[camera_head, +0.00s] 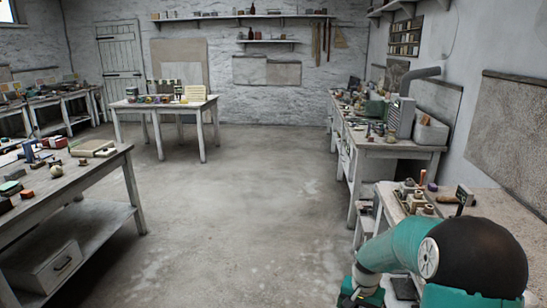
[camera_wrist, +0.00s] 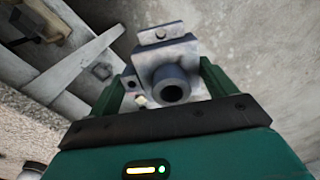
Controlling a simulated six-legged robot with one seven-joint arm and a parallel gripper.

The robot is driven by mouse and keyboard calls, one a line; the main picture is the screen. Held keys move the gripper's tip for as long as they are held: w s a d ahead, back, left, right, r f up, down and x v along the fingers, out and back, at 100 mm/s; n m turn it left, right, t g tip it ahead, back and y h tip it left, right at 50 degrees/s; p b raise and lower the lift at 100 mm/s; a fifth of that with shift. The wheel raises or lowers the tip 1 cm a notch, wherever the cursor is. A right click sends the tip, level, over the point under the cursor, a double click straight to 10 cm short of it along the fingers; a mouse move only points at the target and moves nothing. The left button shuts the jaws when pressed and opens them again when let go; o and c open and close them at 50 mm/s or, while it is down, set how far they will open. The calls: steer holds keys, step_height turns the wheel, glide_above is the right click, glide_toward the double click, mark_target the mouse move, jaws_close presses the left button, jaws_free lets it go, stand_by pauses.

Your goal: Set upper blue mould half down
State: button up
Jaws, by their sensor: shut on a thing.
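My gripper (camera_wrist: 160,88) is shut on a pale blue-grey block, which I take to be the upper blue mould half (camera_wrist: 164,60). It has a dark round spout facing the wrist camera and a flat lug at its far end. The green fingers stand at its left and right sides. In the head view my arm's teal links and black dome fill the lower right; the held block cannot be made out there.
A bench (camera_head: 482,203) at the right carries several small blocks and pots (camera_head: 415,197). A long cluttered bench (camera_head: 398,144) runs behind it. Another table (camera_head: 60,190) stands at the left. The concrete floor (camera_head: 240,220) between is clear. Wooden framing (camera_wrist: 65,75) shows below my gripper.

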steer(key=w+a+f+n, duration=0.3)
steer(key=a+f+n, duration=0.3)
steer(key=a, duration=0.5)
steer(key=shift+f, duration=0.8)
steer(key=shift+w, duration=0.1)
steer(key=s+d+r+m, duration=0.7)
steer(key=d+r+m, duration=0.25)
steer(key=d, duration=0.25)
steer(key=s+d+r+m, duration=0.8)
steer(key=d+r, duration=0.3)
steer(key=d, duration=0.2)
steer(key=s+d+r+m, duration=0.1)
steer(key=s+r+m, duration=0.1)
steer(key=s+m, duration=0.4)
steer(key=s+d+r+m, duration=0.2)
steer(key=s+m, duration=0.5)
steer(key=s, duration=0.4)
steer(key=s+d+r+m, duration=0.1)
steer(key=s+r+m, duration=0.2)
steer(key=s+m, duration=0.4)
steer(key=shift+s+d+r, duration=0.3)
steer(key=shift+s+d, duration=0.1)
steer(key=shift+s, duration=0.55)
